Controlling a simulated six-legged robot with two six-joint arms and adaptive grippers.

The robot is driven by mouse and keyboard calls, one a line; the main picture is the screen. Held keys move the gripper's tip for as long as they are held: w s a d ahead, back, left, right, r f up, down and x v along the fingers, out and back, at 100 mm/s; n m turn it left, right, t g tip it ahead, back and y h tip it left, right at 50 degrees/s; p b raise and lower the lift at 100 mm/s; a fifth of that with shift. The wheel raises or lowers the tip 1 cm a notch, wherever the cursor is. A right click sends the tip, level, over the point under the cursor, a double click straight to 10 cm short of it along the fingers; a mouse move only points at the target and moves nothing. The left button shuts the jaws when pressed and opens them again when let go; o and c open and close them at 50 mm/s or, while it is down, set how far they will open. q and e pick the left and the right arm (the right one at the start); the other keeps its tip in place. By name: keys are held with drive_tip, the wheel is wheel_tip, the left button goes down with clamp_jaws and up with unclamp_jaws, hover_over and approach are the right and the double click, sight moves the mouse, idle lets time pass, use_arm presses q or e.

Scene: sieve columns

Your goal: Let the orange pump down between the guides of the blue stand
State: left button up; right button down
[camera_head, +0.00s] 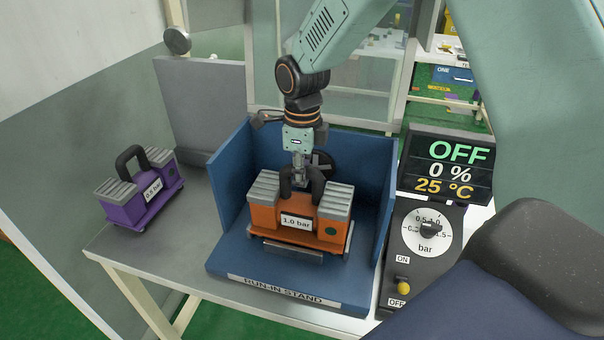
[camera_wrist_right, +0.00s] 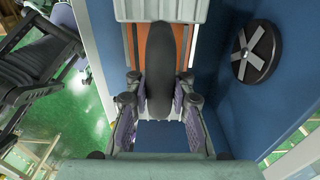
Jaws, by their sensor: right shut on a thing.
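The orange pump (camera_head: 294,222), labelled 1.0 bar, has grey ribbed blocks on both ends and a black arched handle. It is between the walls of the blue stand (camera_head: 229,252) marked RUN-IN STAND. It looks level. Metal strips show at its front lower edge and right side; I cannot tell whether its base touches the stand floor. My right gripper (camera_head: 299,180) comes from above and is shut on the pump's handle. In the right wrist view the handle (camera_wrist_right: 160,60) lies between the fingers (camera_wrist_right: 158,105). My left gripper is not in view.
A purple pump (camera_head: 140,185), labelled 0.5 bar, stands on the grey bench (camera_head: 110,240) at left. A control box (camera_head: 424,245) with a dial and a display (camera_head: 448,165) reading OFF, 0 %, 25 °C is right of the stand. A round black fan-like part (camera_wrist_right: 256,51) is on the stand's wall.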

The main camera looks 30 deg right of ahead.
drive_tip(key=shift+w+f, duration=0.1)
drive_tip(key=shift+f, duration=0.55)
drive_tip(key=c, duration=1.1)
unclamp_jaws()
drive_tip(key=shift+o, duration=0.3)
drive_tip(key=shift+f, duration=0.2)
drive_tip(key=o, duration=0.8)
drive_tip(key=shift+r, duration=0.1)
drive_tip(key=shift+c, duration=0.2)
drive_tip(key=shift+r, duration=0.2)
drive_tip(key=shift+r+p, duration=4.35)
drive_tip(key=shift+p, duration=0.35)
drive_tip(key=shift+s+a, duration=0.1)
drive_tip(key=shift+s, duration=0.1)
